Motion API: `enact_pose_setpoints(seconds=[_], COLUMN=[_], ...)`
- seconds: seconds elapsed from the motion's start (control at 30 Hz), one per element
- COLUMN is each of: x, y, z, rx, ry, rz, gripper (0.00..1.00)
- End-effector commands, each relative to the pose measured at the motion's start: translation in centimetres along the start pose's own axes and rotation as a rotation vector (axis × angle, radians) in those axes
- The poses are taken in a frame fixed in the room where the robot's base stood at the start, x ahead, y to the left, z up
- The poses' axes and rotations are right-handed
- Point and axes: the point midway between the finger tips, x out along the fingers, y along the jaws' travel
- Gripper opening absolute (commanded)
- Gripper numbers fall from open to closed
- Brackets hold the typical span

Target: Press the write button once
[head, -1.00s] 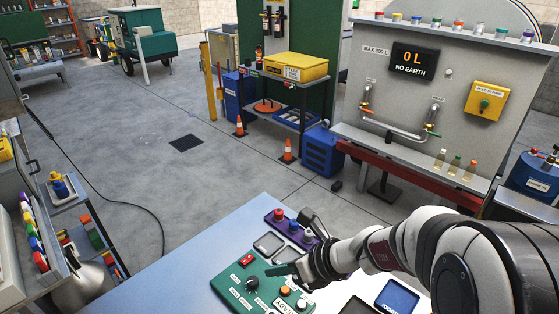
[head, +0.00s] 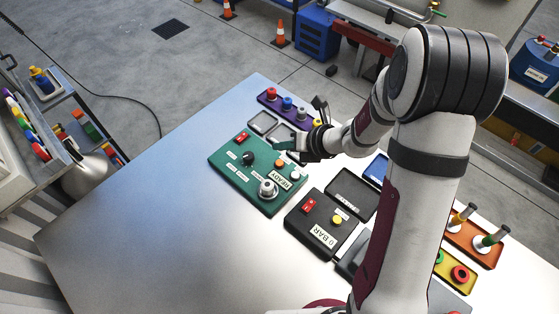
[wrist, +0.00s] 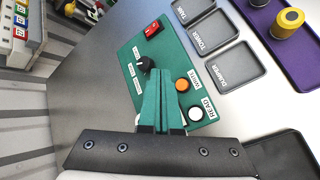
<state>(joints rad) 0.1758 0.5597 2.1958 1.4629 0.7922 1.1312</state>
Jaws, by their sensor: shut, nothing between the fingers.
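The green panel (head: 262,175) lies on the table. It carries an orange button (head: 279,163) and a white button (head: 294,173). In the wrist view the orange button (wrist: 182,86) sits beside the label WRITE (wrist: 194,78), and the white button (wrist: 196,113) beside READ (wrist: 208,110). My gripper (head: 280,146) is shut and empty, above the panel's far right edge in the head view. In the wrist view my green fingertips (wrist: 163,76) are together, just left of the orange button. I see no contact, but their height above the panel is hard to tell.
The panel also has a red switch (head: 242,137), a black knob (head: 248,158) and a READY display (head: 290,182). A purple tray (head: 287,108) with coloured-topped pieces and a black 0 BAR box (head: 322,222) stand close by. The table's left part is bare.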

Motion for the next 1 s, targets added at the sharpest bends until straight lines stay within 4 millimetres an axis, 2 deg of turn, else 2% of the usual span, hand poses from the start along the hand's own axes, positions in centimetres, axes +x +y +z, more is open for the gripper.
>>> enact_pose_setpoints(seconds=[0.33, 1.0], x=[2.8, 3.1], y=[-2.1, -2.3], z=[-2.1, -2.3], rx=[0.000, -0.002], ry=[0.001, 0.000], rz=[-0.001, -0.001], gripper=[0.00, 0.00])
